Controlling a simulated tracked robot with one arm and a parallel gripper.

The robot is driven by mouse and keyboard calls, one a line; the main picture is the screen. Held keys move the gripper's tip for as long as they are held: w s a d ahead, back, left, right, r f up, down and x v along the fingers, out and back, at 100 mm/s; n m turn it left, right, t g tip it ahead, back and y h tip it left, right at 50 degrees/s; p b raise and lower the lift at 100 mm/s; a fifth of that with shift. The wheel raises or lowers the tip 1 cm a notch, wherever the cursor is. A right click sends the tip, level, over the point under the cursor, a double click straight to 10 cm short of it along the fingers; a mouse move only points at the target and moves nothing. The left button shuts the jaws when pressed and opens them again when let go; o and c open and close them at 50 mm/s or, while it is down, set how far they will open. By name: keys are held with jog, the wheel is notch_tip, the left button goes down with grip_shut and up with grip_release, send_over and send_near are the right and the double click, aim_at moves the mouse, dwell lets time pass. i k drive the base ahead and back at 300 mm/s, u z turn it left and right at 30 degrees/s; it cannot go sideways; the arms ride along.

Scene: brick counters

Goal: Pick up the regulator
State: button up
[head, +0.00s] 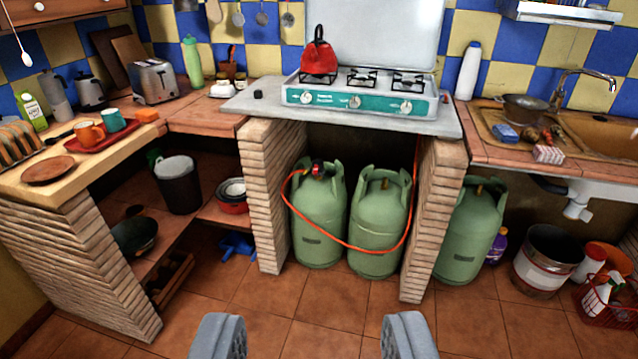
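What looks like the regulator (318,169), a small red and black fitting, sits on top of the left green gas cylinder (319,225) under the stove. An orange hose (352,247) runs from it, loops down across the fronts of two cylinders and rises at the right near the brick pillar. My gripper (313,335) shows at the bottom edge. Its two grey fingers are wide apart with only floor between them. It is apart from the regulator, which lies beyond and above it in the picture.
Brick pillars (265,200) and (437,215) flank the cylinder bay, with the stove (360,95) on a slab above. A second cylinder (380,225) stands beside the first, and a third (470,235) right of the right pillar. The tiled floor (340,300) in front is clear.

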aim_at(319, 161)
jog(key=k, duration=0.5)
jog(key=z, duration=1.15)
jog(key=i, duration=2.35)
jog(key=u, duration=2.25)
jog(key=i, duration=0.75)
jog(key=u, duration=0.15)
